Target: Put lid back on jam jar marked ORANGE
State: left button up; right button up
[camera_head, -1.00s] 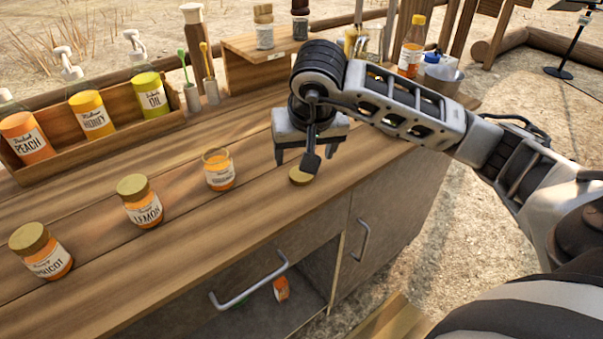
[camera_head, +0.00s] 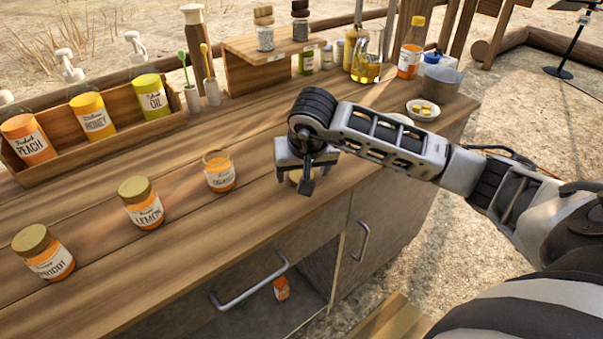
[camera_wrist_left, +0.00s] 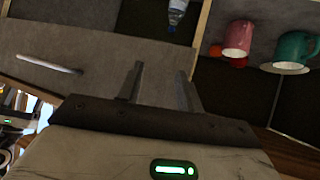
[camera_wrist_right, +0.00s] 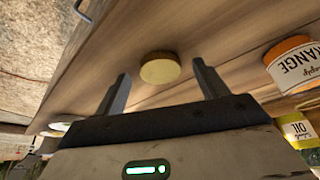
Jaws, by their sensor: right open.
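The open jam jar (camera_head: 219,171) stands upright and lidless on the wooden counter; its label reads ORANGE in the right wrist view (camera_wrist_right: 292,66). A round golden lid (camera_wrist_right: 160,68) lies flat on the counter, to the right of the jar in the head view, where my gripper mostly hides it. My right gripper (camera_head: 299,183) is open and points down just above the lid. In the right wrist view the lid lies between and beyond its fingertips (camera_wrist_right: 160,80). My left gripper (camera_wrist_left: 162,80) is open and empty, facing an open compartment, and out of the head view.
Closed jars marked LEMON (camera_head: 141,203) and APRICOT (camera_head: 43,252) stand left of the open jar. A wooden rack (camera_head: 100,135) of bottles and a small shelf (camera_head: 262,65) stand behind. A small bowl (camera_head: 422,110) sits at the right. Counter between jar and lid is clear.

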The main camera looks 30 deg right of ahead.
jog(key=shift+f, duration=0.15)
jog(key=c, duration=1)
jog(key=shift+c, duration=0.2)
jog(key=shift+w+r, duration=0.1)
jog(key=shift+r, duration=0.55)
jog(key=s+a+r+b, duration=0.1)
jog(key=s+a+r, duration=0.3)
jog(key=s+r, duration=0.7)
jog(key=shift+s+r, duration=0.35)
jog(key=shift+s, duration=0.9)
jog(key=shift+a, duration=0.1)
